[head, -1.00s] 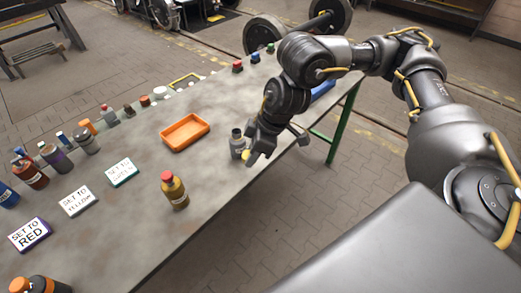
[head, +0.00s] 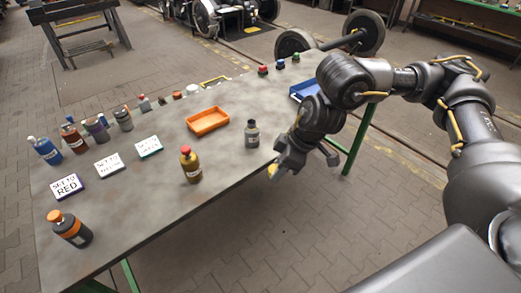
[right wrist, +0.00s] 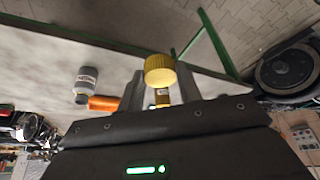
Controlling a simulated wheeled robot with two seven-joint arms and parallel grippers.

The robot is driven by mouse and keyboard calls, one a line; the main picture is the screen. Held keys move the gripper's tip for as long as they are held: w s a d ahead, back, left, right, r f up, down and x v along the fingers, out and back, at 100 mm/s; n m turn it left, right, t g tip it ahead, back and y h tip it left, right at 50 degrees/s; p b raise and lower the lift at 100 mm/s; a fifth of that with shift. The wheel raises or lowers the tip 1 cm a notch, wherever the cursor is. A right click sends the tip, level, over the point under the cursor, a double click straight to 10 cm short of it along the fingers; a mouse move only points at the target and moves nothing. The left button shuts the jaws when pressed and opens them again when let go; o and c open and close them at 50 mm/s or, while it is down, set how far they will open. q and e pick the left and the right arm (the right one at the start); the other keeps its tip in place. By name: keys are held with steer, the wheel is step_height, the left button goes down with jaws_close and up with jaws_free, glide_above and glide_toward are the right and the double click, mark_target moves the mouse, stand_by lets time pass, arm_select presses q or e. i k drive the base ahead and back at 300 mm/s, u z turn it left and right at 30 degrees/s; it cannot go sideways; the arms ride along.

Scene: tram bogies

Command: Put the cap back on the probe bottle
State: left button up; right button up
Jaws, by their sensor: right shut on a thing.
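A grey bottle (head: 252,135) with a dark, narrow neck stands upright on the table near its front edge. It shows no coloured cap, and its label is too small to read. It also shows in the right wrist view (right wrist: 86,88). My right gripper (head: 277,168) is shut on a yellow cap (right wrist: 160,70), which sits between the fingertips in the right wrist view. In the head view the yellow cap (head: 272,173) is to the right of the grey bottle and apart from it, by the table's front edge. My left gripper is not in view.
An orange tray (head: 190,125) lies behind the grey bottle. A yellow bottle with a red cap (head: 191,168) stands to the left. Sign blocks, an orange-capped bottle (head: 70,230) and several other bottles are farther left. A blue tray (head: 303,91) sits at the right end.

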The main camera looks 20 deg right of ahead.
mark_target(252, 131)
steer(key=u, duration=0.05)
steer(key=k, duration=0.1)
steer(key=z, duration=2.55)
steer(key=i, duration=2.25)
steer(key=u, duration=3.65)
